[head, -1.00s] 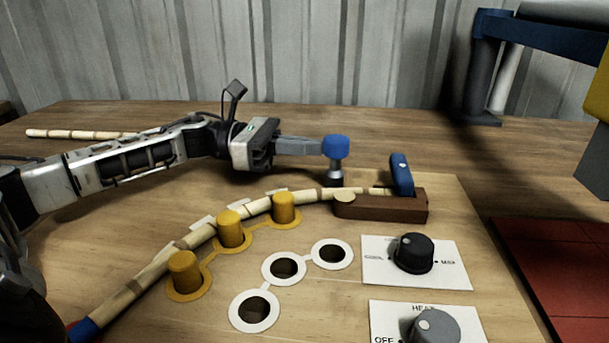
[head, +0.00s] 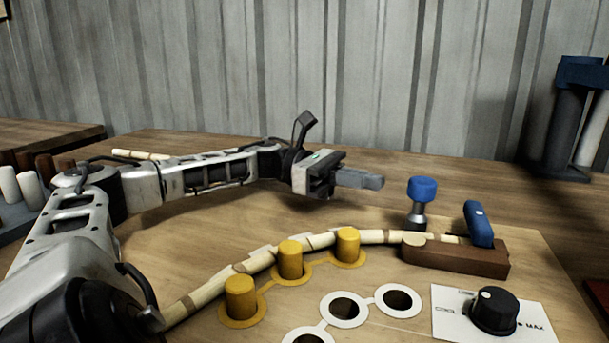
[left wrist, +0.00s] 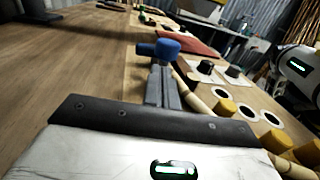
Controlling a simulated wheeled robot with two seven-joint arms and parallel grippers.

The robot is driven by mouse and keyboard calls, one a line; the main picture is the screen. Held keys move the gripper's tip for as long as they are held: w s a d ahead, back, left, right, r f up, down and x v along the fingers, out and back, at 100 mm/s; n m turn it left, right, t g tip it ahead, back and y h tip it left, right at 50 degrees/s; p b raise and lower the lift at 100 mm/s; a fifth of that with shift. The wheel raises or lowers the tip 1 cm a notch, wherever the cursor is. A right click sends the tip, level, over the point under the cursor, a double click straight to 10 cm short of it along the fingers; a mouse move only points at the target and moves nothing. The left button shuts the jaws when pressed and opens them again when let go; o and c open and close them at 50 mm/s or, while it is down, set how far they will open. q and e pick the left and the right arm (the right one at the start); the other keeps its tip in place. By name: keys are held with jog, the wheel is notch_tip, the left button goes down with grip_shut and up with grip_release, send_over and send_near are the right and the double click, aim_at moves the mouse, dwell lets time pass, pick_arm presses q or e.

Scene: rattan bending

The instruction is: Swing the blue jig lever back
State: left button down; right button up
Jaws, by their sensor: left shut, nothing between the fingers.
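A blue-capped knob on a short metal post (head: 422,190) stands upright behind a brown block (head: 455,257). A flat blue lever (head: 478,223) stands on the block's right end, leaning slightly. I cannot tell for certain which of these two blue parts is the jig lever. My left gripper (head: 374,181) is shut and empty, its fingertips left of the blue cap with a small gap in the head view. In the left wrist view the shut fingers (left wrist: 163,88) point toward the blue cap (left wrist: 168,46). My right gripper is not in view.
A bent rattan pole (head: 318,241) runs along several yellow pegs (head: 290,259) to the brown block. White-ringed holes (head: 344,308) and a black dial (head: 494,310) lie in front. Another rattan piece (head: 140,155) lies at back left. The table behind the knob is clear.

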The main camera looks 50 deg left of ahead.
pick_arm(q)
jog(key=v, duration=1.2)
jog(key=shift+b, duration=0.4)
